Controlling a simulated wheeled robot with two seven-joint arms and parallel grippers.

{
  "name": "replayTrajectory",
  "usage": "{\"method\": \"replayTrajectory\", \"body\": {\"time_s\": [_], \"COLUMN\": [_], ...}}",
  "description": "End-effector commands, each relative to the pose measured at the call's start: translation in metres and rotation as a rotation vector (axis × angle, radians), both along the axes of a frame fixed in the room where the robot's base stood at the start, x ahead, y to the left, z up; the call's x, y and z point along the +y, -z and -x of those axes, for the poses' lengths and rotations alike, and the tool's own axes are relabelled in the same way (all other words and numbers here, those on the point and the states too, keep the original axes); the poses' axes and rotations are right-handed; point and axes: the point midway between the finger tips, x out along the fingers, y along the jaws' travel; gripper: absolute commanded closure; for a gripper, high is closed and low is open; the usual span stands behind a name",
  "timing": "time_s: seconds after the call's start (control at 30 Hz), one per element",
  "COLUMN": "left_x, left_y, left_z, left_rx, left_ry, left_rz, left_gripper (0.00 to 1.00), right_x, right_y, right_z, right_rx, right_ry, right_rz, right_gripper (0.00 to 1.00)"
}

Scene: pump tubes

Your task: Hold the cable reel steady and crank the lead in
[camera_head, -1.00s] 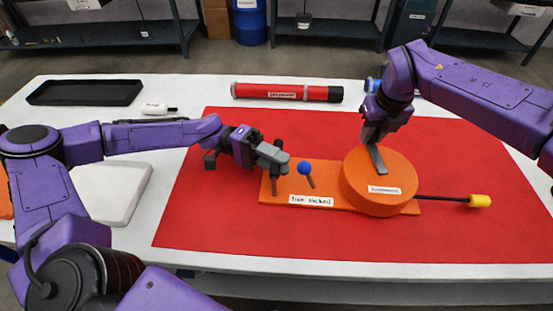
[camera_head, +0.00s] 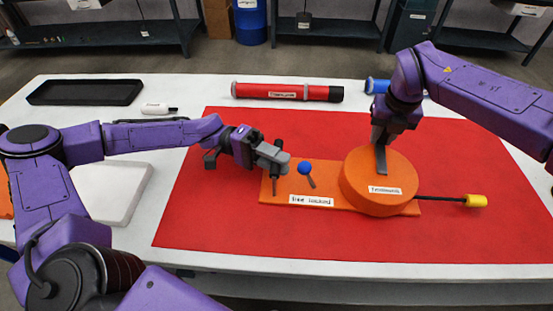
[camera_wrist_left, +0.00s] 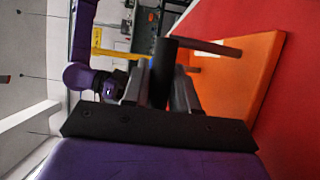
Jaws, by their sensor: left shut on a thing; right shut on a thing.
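The orange cable reel (camera_head: 365,165) sits on its flat orange base (camera_head: 341,200) on the red mat. A thin black lead (camera_head: 440,198) with a yellow end (camera_head: 476,201) comes out on its right. My left gripper (camera_head: 279,160) is shut at the base's left end, above a short post (camera_head: 274,188). In the left wrist view a dark cylinder (camera_wrist_left: 163,72) stands between its fingers. A blue-topped peg (camera_head: 305,168) is just right of this gripper. My right gripper (camera_head: 381,152) is shut over the reel's top; the crank handle it grips is hidden.
A red tube (camera_head: 280,91) and a blue-ended item (camera_head: 376,86) lie along the back of the table. A black tray (camera_head: 85,92), a small white bottle (camera_head: 155,108) and a white tray (camera_head: 122,190) are at the left. The mat's front is clear.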

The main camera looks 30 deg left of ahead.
Motion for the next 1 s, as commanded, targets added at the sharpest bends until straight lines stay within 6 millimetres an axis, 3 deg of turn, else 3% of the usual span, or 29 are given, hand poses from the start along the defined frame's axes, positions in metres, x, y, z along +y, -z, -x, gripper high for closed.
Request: {"method": "replayTrajectory", "body": {"time_s": [1.0], "left_x": [0.001], "left_y": [-0.001], "left_z": [0.000], "left_rx": [-0.003], "left_ry": [-0.001], "left_rz": [0.001], "left_gripper": [1.00], "right_x": [-0.026], "right_y": [0.004], "right_z": [-0.003], "right_rx": [0.004], "right_ry": [0.278], "right_rz": [0.007], "right_gripper": [1.00]}}
